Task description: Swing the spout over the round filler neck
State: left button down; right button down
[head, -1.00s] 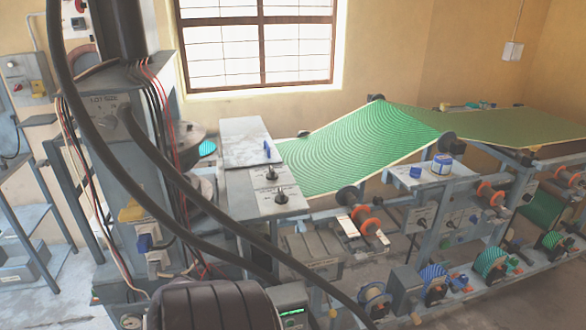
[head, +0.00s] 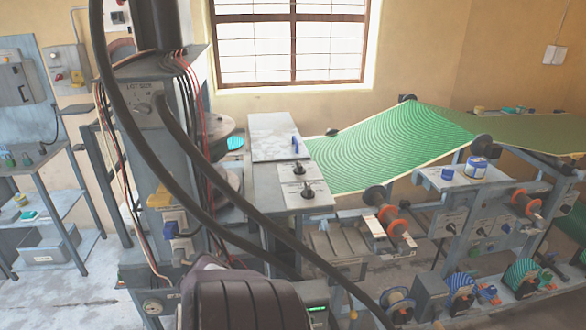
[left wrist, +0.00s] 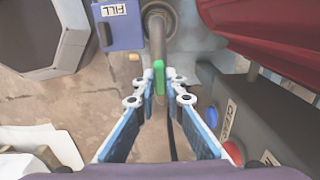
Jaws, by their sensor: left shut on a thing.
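In the left wrist view my left gripper (left wrist: 159,88) is shut on a green grip (left wrist: 159,77). The grip sits on a grey-brown pipe, which looks like the spout (left wrist: 157,48). The pipe runs up the picture to a round grey fitting (left wrist: 158,13) at the top edge; I cannot tell whether this is its pivot or the filler neck. A blue block (left wrist: 120,35) with a FILL label stands just left of the pipe. The spout and filler neck cannot be made out in the head view. My right gripper is in neither view.
A dark box (left wrist: 235,110) with red and blue buttons is close right of the gripper. A polygonal grey container (left wrist: 78,62) is at upper left. In the head view, a press with a green striped sheet (head: 390,150) fills the right; a bench (head: 60,195) stands left.

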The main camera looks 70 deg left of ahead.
pick_arm(q)
jog(key=c, duration=2)
grip_release()
jog(key=shift+a, duration=0.1)
notch_tip(320, 180, up, 12)
